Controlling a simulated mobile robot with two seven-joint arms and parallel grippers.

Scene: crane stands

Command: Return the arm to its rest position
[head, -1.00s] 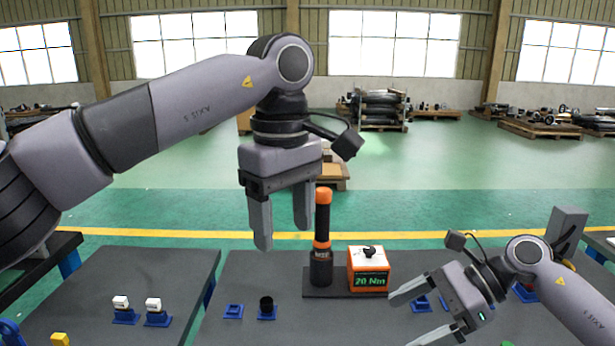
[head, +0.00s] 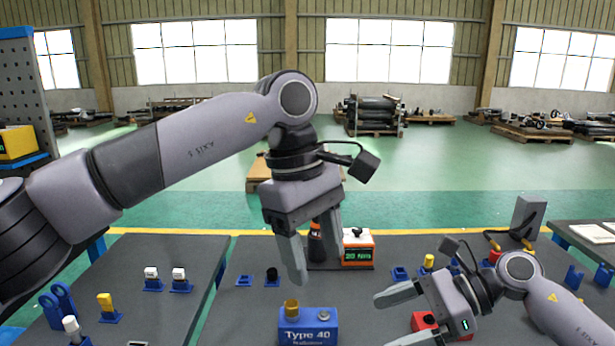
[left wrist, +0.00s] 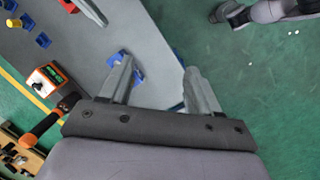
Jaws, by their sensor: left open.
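My left gripper (head: 312,245) hangs in the middle of the head view, fingers pointing down. It is open and empty, above the far part of the work table. In the left wrist view its two fingers (left wrist: 158,85) are spread with nothing between them. Behind it stand an orange-and-black tool (head: 315,243) and an orange box with a green display (head: 358,248). My right gripper (head: 382,318) is low at the right of the head view. Its fingers are apart, with nothing seen between them.
The dark work table (head: 255,310) carries a blue box marked Type 40 (head: 308,328), small blue holders (head: 244,281) and a red box (head: 425,322) near my right gripper. A left table (head: 140,255) holds more small parts. A pegboard (head: 25,95) stands at far left.

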